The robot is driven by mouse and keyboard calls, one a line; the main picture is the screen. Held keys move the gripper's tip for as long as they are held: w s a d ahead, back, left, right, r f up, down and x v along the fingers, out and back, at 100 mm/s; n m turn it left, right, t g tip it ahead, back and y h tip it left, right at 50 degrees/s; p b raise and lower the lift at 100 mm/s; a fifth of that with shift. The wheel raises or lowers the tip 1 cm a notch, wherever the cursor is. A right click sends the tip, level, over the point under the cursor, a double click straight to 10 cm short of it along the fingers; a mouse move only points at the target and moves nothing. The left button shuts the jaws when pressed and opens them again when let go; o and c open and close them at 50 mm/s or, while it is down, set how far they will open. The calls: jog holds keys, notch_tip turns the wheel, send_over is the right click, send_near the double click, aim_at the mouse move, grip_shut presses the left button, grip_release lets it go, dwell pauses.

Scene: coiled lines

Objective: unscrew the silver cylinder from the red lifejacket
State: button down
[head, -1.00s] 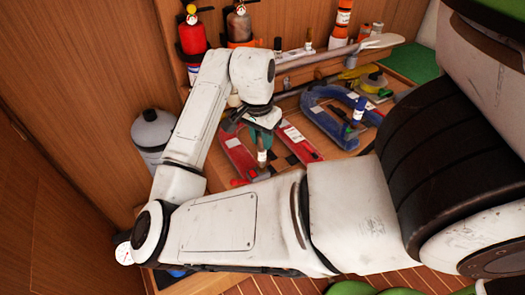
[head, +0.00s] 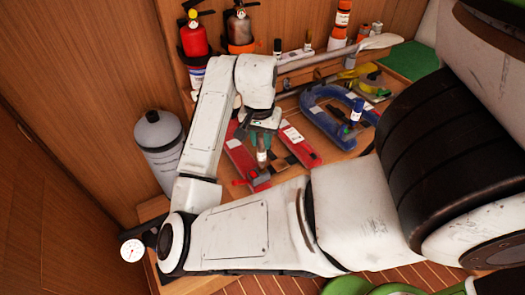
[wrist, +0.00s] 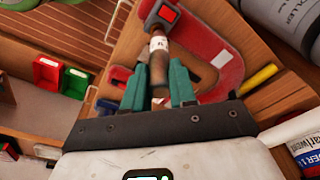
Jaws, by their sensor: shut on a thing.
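The red lifejacket (head: 239,158) lies as a U shape on the wooden shelf in the head view. It also shows in the wrist view (wrist: 215,52). The silver cylinder (head: 262,157), dull and brownish here with a white label, stands at the lifejacket. In the wrist view the cylinder (wrist: 158,46) points away from me, its far end close to a red and grey fitting (wrist: 163,17). My gripper (wrist: 159,76) has its green fingers shut on the cylinder's near part, one on each side. In the head view my gripper (head: 262,138) is partly hidden by my wrist. The threads are not visible.
A blue lifejacket (head: 325,116) lies to the right. Two extinguishers, red (head: 194,40) and grey (head: 240,28), stand behind my arm. A grey tank (head: 158,140) and a gauge (head: 132,250) are close left of my arm. A long pole crosses behind.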

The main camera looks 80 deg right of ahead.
jog(key=shift+r, duration=0.1)
jog(key=shift+r, duration=2.45)
